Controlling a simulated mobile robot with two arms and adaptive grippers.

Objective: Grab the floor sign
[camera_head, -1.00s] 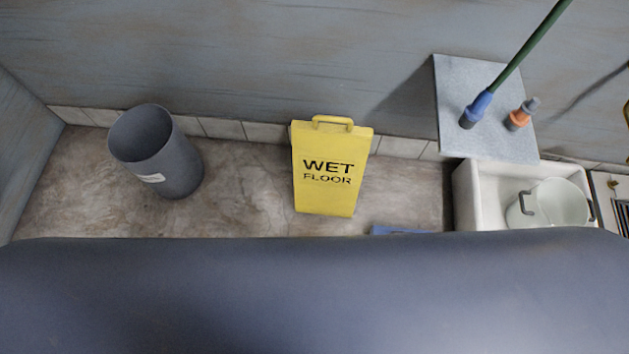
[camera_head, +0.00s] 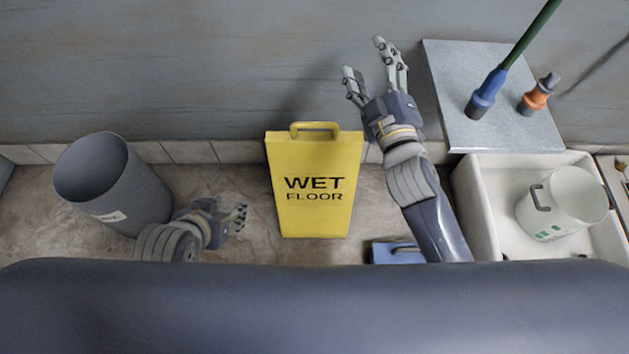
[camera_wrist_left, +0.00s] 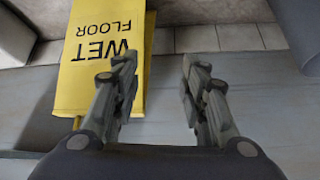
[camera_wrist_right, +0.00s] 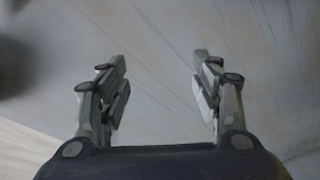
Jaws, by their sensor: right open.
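The yellow floor sign (camera_head: 314,212) stands upright against the wall in the middle of the head view, with a handle on top and "WET FLOOR" on its face. It also shows upside down in the left wrist view (camera_wrist_left: 105,22). My left gripper (camera_head: 241,216) is to the left of the sign's lower part, apart from it. Its fingers (camera_wrist_left: 158,75) are parted with nothing between them. My right gripper (camera_head: 366,62) is above and right of the sign's handle, pointing at the wall. In the right wrist view (camera_wrist_right: 160,75) its fingers are spread and empty.
A grey bin (camera_head: 150,197) stands left of my left gripper. At the right are a grey board (camera_head: 450,75) with a green-handled tool (camera_head: 490,90) and an orange-capped bottle (camera_head: 537,95), a white sink (camera_head: 478,205) with a bucket (camera_head: 565,200), and a blue object (camera_head: 385,252) on the floor.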

